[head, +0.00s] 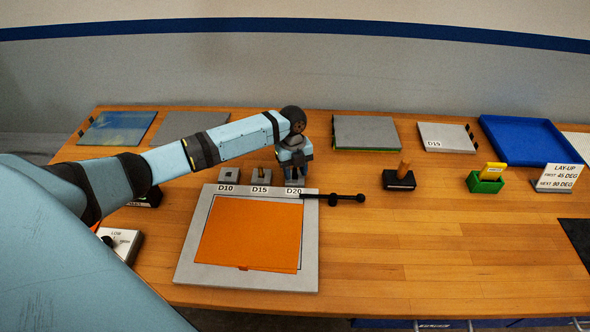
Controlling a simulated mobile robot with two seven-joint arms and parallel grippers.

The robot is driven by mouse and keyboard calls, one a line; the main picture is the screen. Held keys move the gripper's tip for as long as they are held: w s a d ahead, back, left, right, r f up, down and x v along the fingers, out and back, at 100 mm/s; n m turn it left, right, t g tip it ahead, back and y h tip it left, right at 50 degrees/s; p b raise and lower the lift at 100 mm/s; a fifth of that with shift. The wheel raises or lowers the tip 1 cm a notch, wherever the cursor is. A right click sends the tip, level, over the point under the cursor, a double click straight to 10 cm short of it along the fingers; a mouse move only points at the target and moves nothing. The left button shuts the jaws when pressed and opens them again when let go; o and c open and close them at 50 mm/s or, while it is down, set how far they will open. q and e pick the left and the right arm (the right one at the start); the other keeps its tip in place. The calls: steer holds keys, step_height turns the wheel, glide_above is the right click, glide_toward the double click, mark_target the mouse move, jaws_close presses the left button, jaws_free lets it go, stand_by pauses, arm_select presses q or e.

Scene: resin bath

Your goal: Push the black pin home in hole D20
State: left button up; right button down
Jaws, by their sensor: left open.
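The grey plate frame (187,270) holds small blocks behind labels D10, D15 and D20. The D20 label (293,191) is on the frame's back edge at the right. My left gripper (295,180) points down over the D20 block and hides most of it; it is open. The hole of D20 is hidden, and I cannot tell whether anything is between the fingers. A black rod with a knob and a round end (345,198) lies level just right of the D20 label, sticking out past the frame. I cannot tell whether it is the black pin. My right gripper is not in view.
An orange sheet (248,234) covers the frame's middle. A black holder (399,180) with a wooden handle, a green holder (485,183), a lay-up sign (558,178) and a blue tray (525,141) stand to the right. Grey plates (366,132) lie behind.

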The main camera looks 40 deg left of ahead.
arm_select(q)
step_height(320, 180, up, 12)
steer(key=w+a+b, duration=0.1)
steer(key=shift+a, duration=0.2)
stand_by(0.6)
